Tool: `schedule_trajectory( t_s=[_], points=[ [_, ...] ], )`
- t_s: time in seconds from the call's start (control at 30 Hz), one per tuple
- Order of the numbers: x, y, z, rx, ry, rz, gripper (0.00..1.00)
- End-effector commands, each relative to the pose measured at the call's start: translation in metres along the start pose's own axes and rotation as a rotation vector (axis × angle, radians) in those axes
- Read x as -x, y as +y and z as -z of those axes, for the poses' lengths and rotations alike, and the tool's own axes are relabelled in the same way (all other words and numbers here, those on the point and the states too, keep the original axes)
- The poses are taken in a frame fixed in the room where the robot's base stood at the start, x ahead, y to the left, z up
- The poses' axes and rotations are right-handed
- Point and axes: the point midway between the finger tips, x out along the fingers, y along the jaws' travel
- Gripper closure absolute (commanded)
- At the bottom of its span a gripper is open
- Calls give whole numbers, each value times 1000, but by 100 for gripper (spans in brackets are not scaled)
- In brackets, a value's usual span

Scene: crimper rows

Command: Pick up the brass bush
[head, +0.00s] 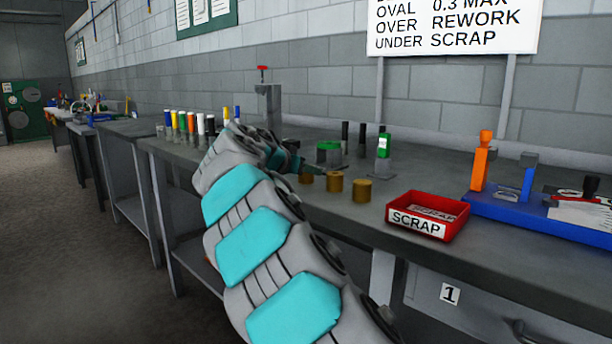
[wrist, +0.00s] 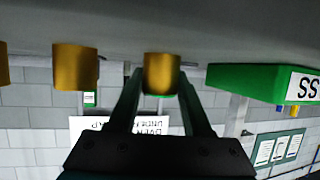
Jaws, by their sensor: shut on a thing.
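Three brass bushes stand in a row near the front of the grey bench. The leftmost brass bush (head: 306,176) is at the tip of my arm in the head view. In the wrist view, which is upside down, this brass bush (wrist: 162,74) sits between the two fingers of my gripper (wrist: 161,84), which is shut on it. In the head view my gripper (head: 298,167) is small and partly hidden by the arm. I cannot tell whether the held bush touches the bench. The middle bush (head: 335,182) and right bush (head: 361,191) stand apart from it.
A red SCRAP tray (head: 430,216) lies right of the bushes. A green tray (wrist: 262,84) shows beside the held bush in the wrist view. A blue fixture (head: 520,208) is at right, coloured bottles (head: 190,123) at left.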

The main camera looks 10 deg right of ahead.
Motion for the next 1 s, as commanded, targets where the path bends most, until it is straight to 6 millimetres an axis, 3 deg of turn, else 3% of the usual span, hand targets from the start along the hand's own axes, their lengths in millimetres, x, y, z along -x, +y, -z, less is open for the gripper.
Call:
schedule_trajectory(
  t_s=[0.27,1.0],
  points=[
    [0,0,0,0,0,0,100],
    [4,-1,10,-2,1,2,100]
  ],
)
